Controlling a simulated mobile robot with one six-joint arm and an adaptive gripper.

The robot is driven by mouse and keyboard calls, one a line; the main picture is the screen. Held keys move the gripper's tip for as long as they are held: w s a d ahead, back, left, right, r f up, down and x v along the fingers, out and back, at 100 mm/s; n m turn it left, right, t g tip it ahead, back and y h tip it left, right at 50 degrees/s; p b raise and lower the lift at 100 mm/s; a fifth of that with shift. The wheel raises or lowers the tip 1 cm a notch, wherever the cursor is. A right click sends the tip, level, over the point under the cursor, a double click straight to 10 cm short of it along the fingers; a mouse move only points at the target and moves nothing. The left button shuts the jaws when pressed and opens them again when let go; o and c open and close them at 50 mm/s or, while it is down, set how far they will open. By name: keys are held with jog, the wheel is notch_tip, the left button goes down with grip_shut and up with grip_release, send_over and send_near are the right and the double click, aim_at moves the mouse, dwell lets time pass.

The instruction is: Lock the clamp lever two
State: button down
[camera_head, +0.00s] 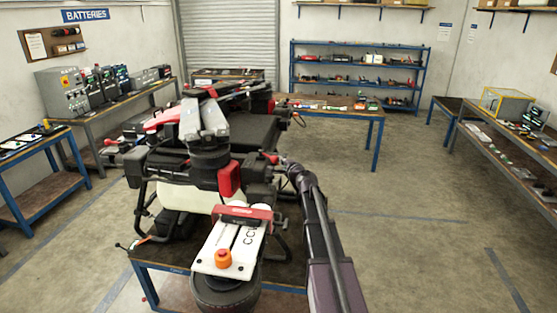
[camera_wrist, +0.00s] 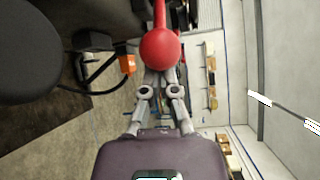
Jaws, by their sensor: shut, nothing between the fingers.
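The spray drone (camera_head: 260,135) stands on a blue-legged bench, black with red and grey folded parts. In the wrist view a red lever with a round knob (camera_wrist: 160,48) hangs from the top edge, just beyond my fingertips. My gripper (camera_wrist: 161,78) is shut and empty, its tips close to the underside of the knob. I cannot tell whether they touch it. In the head view my arm reaches up along the drone's right side, and my fingertips cannot be made out there. No number shows on the lever, and its clamp is hidden.
A white part marked CCW (camera_head: 232,245) with an orange cap (camera_head: 223,258) is at the drone's near end. A black cable and an orange piece (camera_wrist: 127,64) lie left of the knob. Benches line the walls. The floor to the right is clear.

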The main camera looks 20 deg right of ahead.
jog(key=shift+s+a, duration=0.3)
jog(key=shift+a, duration=0.3)
jog(key=shift+s+a, duration=0.3)
jog(key=shift+a, duration=0.3)
jog(key=shift+s+a, duration=0.3)
jog(key=shift+a, duration=0.3)
jog(key=s+a, duration=0.2)
jog(key=s, duration=0.7)
jog(key=shift+s, duration=0.15)
